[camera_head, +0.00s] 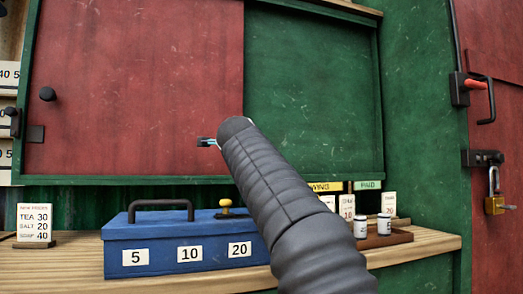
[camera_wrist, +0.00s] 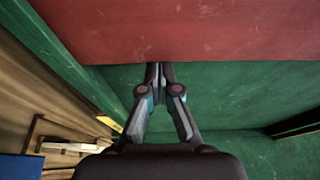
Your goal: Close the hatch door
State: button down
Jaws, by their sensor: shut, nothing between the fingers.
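The hatch door is a worn red panel (camera_head: 130,80) in a green frame (camera_head: 300,180), with a black knob (camera_head: 47,94) near its left edge. It covers the left part of the frame; a green panel (camera_head: 315,95) fills the right part. My gripper (camera_head: 202,142) is shut and empty, in front of the red panel near its right edge in the head view. In the wrist view my gripper (camera_wrist: 160,70) has its fingertips at the edge of the red panel (camera_wrist: 200,30). I cannot tell whether they touch it. My arm hides part of the panel's right edge.
A wooden counter (camera_head: 75,262) below holds a blue cash box (camera_head: 150,232), a price sign (camera_head: 34,223) and a brown tray (camera_head: 395,236) with small white jars. A red door (camera_head: 500,140) with a padlock (camera_head: 495,203) stands at the right.

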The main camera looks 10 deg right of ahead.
jog(key=shift+a, duration=0.35)
jog(key=shift+d, duration=0.1)
jog(key=d, duration=0.4)
jog(key=s+a, duration=0.1)
jog(key=s, duration=0.8)
jog(key=shift+b, duration=0.45)
jog(key=shift+s+d, duration=0.1)
jog(key=shift+s, duration=0.05)
